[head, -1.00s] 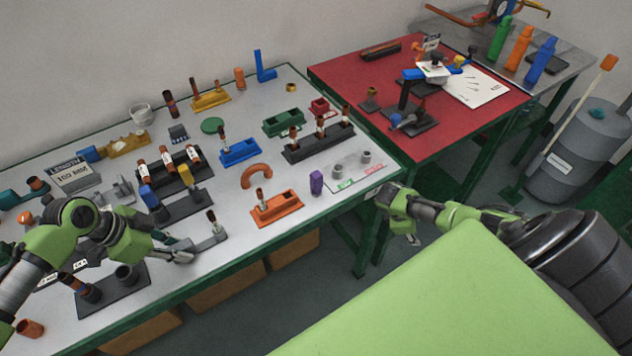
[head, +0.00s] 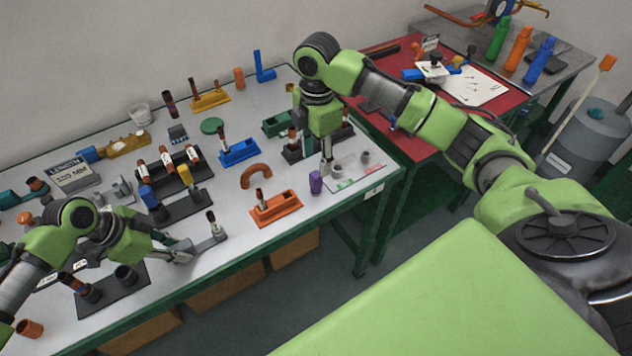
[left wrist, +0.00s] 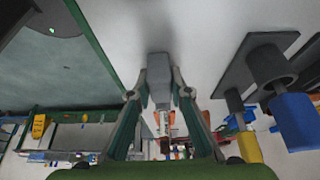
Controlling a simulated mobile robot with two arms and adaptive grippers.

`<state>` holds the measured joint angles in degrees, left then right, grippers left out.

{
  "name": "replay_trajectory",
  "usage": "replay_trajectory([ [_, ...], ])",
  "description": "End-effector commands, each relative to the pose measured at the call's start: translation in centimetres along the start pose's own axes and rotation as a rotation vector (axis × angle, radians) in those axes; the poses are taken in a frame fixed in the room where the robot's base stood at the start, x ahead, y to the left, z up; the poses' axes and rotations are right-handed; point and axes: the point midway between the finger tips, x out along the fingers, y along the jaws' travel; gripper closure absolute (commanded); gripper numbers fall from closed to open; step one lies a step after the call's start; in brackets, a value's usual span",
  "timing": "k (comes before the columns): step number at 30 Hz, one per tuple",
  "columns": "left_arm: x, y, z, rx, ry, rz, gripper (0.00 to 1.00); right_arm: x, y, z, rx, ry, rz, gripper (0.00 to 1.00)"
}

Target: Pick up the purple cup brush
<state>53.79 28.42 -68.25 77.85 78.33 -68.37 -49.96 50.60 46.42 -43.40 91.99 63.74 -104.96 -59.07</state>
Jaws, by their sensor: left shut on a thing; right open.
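A small upright purple piece, which I take to be the purple cup brush (head: 316,183), stands near the front edge of the table, right of the orange holder. Its details are too small to make out. My right gripper (head: 327,168) points down just behind and right of it, open, and appears apart from it. My left gripper (head: 181,252) is at the table's front left. It is shut on the end of a grey bar-like holder (head: 209,243). The gripped grey end shows between the fingers in the left wrist view (left wrist: 158,82).
An orange holder (head: 276,210) and an orange arch (head: 257,171) are left of the purple piece. A pad with grey cups (head: 345,182) is to its right. Black holders stand behind my right gripper. A red table (head: 385,55) adjoins at the back right.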

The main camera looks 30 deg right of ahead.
Motion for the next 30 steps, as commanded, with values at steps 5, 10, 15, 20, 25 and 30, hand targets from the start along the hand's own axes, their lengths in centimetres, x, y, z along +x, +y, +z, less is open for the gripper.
replay_trajectory([
  [5,0.0,0.1,0.0,0.0,0.0,0.001,1.0,3.4,-0.1,0.1,0.001,-0.002,-0.006,0.57],
  [10,0.0,0.1,0.0,0.0,0.0,0.001,1.0,5.0,0.0,0.1,0.002,-0.002,-0.002,0.57],
  [15,0.1,0.1,0.0,0.0,0.0,0.001,1.0,6.6,0.2,0.2,0.003,-0.002,-0.005,0.57],
  [20,0.0,0.1,0.0,0.0,0.0,0.001,1.0,9.0,0.7,0.3,0.004,-0.002,-0.004,0.57],
  [25,0.0,0.0,0.0,0.0,0.0,0.001,1.0,10.3,0.7,0.3,0.003,-0.003,-0.003,0.57],
  [30,0.0,0.0,0.0,0.0,0.0,0.001,1.0,10.3,0.7,0.3,0.003,-0.003,-0.001,0.57],
])
